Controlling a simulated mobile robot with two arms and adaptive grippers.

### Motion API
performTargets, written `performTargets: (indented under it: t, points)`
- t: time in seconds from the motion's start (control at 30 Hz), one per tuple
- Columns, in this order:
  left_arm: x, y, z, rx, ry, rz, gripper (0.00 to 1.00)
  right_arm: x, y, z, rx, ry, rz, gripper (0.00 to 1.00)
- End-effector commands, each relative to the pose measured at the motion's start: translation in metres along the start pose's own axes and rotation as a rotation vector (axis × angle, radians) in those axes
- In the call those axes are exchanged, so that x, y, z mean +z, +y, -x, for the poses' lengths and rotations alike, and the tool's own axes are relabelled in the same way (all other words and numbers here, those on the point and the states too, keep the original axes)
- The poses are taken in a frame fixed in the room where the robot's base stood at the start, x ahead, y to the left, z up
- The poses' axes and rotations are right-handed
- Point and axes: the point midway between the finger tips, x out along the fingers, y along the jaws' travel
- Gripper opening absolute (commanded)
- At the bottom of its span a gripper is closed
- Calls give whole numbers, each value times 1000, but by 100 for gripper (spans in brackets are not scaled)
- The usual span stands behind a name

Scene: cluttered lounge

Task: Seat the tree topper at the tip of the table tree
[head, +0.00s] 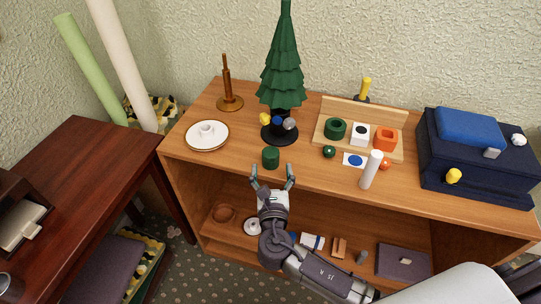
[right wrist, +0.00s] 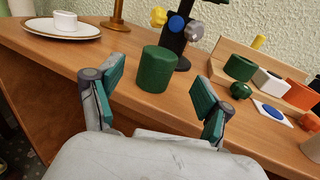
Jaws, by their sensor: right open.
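The dark green table tree (head: 284,65) stands upright on a black stand (head: 280,132) at the back of the wooden shelf top; its tip reaches the head view's top edge. A short green cylinder (head: 270,157) stands upright in front of it and also shows in the right wrist view (right wrist: 155,70). I cannot tell whether this cylinder is the tree topper; no other topper is clear. My right gripper (head: 272,174) is open and empty at the shelf's front edge. Its fingers point at the cylinder, which lies just beyond the fingertips, apart from them. My left gripper is not in view.
A white saucer (head: 190,138) and brown candlestick (head: 228,92) stand left of the tree. A wooden rack (head: 330,142) with coloured blocks, a white cylinder (head: 371,170) and a navy box (head: 470,182) stand right. A lower shelf holds several items.

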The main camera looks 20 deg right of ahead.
Motion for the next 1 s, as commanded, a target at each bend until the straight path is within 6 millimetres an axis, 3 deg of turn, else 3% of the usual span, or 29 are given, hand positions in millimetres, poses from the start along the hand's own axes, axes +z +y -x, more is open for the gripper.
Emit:
performTargets:
  t: [0.17,0.5,0.77,1.0]
  points:
    - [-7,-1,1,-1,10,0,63,0,0,-12,-1,0,-1,78]
    - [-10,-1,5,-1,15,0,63,0,1,-57,-1,2,-2,78]
    - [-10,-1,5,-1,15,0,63,-1,1,-60,0,3,-3,78]
    - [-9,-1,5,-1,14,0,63,-1,1,-60,0,2,-3,42]
